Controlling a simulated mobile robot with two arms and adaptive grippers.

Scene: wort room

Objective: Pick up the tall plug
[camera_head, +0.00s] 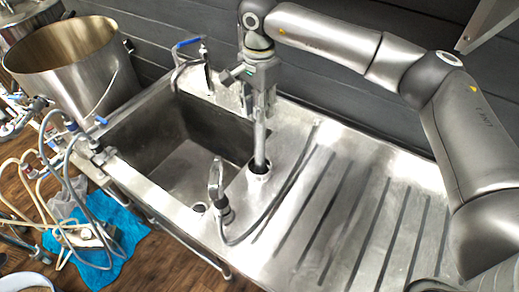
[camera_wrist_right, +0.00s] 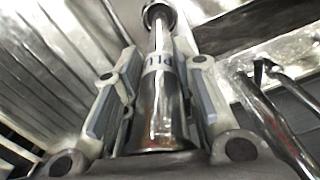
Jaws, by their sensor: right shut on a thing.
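The tall plug (camera_head: 260,142) is a slim upright metal tube at the right side of the sink. Its lower end is at a round hole in the steel deck; I cannot tell whether it is raised at all. My right gripper (camera_head: 262,100) comes down from above and is shut on the plug's upper part. In the right wrist view the plug (camera_wrist_right: 160,95) runs between the two fingers and bears a blue-lettered label, partly hidden. Its far end meets a round ring. My left gripper is not in view.
The sink basin (camera_head: 185,150) is empty, left of the plug. A tap with a hose (camera_head: 217,190) stands close in front, and a blue-handled tap (camera_head: 190,52) behind. A large steel pot (camera_head: 68,70) is at left. The ribbed drainboard (camera_head: 345,215) is clear at right.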

